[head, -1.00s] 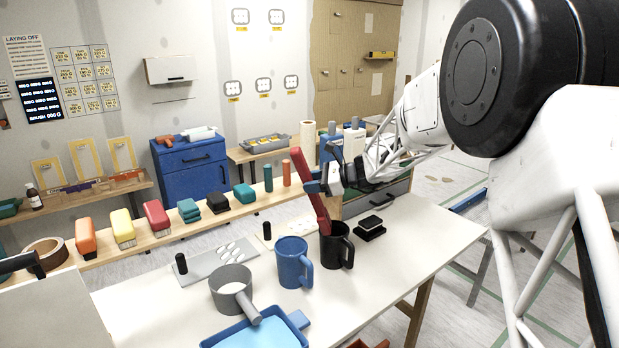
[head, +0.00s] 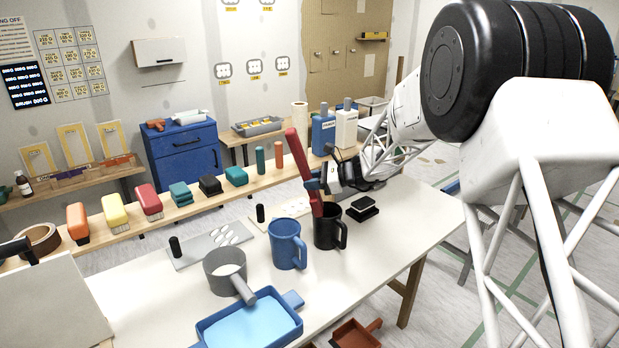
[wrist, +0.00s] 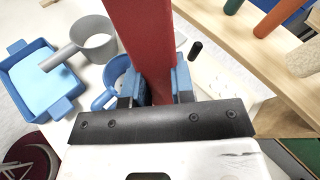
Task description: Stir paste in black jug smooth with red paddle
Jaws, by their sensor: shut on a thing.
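The black jug (head: 326,232) stands upright on the white table, its handle to the right. The red paddle (head: 299,155) leans in it, its lower end inside the jug and its top tilted up to the left. My gripper (head: 316,184) is shut on the paddle's shaft just above the jug's rim. In the wrist view the red paddle (wrist: 147,45) runs between the blue finger pads of my gripper (wrist: 157,88). The paste and the paddle's lower end are hidden inside the jug.
A blue mug (head: 283,246) stands close left of the jug. A grey pot (head: 222,268) and a blue tray (head: 212,334) are farther left and nearer. A black block (head: 362,207) lies right of the jug. The right part of the white table (head: 420,225) is clear.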

